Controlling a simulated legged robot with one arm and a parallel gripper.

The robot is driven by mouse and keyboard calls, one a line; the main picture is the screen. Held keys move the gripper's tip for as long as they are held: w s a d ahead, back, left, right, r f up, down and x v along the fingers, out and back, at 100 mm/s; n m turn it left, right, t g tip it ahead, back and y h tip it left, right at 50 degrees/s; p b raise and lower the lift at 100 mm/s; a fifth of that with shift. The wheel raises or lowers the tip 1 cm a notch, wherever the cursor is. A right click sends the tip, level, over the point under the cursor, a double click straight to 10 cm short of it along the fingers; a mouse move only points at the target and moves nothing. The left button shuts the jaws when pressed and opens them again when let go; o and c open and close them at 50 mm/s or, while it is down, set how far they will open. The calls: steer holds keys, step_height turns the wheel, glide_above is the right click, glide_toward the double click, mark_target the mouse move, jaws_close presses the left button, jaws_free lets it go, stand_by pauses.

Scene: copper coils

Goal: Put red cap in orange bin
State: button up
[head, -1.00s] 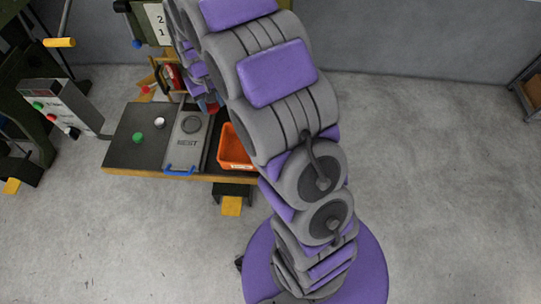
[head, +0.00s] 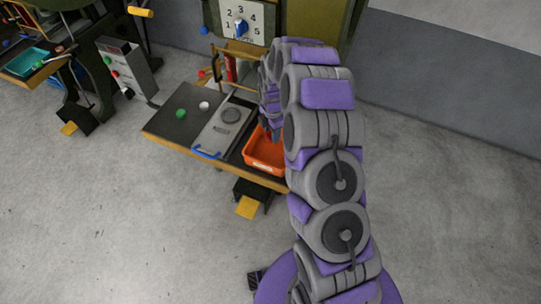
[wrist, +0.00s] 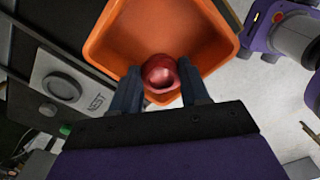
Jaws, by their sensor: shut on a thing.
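The red cap (wrist: 161,76) is between my gripper's two fingers in the wrist view. My gripper (wrist: 162,88) is shut on it. The orange bin (wrist: 104,48) lies beyond the fingertips, and the cap appears over the bin's near part. I cannot tell how high the cap is above the bin floor. In the head view the orange bin (head: 262,158) stands at the right end of the work table. My arm partly covers it there, and my gripper is mostly hidden behind the arm.
The table (head: 160,128) also carries a grey plate (head: 222,128) marked NEST, a green knob (head: 181,113) and a white knob (head: 204,106). A machine with a numbered dial (head: 243,22) stands behind it. A control box (head: 128,68) is at left. The floor in front is clear.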

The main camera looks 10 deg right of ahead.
steer(key=shift+w+d+f+n, duration=0.1)
steer(key=shift+d+f+n, duration=0.45)
steer(key=shift+f+n, duration=0.2)
steer(key=shift+f, duration=0.35)
steer(key=b, duration=0.2)
glide_above(273, 154)
steer(key=f, duration=0.5)
steer(key=shift+a+f, duration=0.15)
steer(key=shift+a, duration=0.25)
steer(key=f, duration=0.2)
steer(key=d+f, duration=0.1)
steer(key=f, duration=0.1)
steer(key=shift+w+f, duration=0.1)
steer(key=shift+a, duration=0.25)
steer(key=o, duration=0.8)
steer(key=shift+a, duration=0.1)
steer(key=shift+c, duration=0.2)
steer(key=shift+o, duration=1.4)
steer(key=shift+d, duration=0.25)
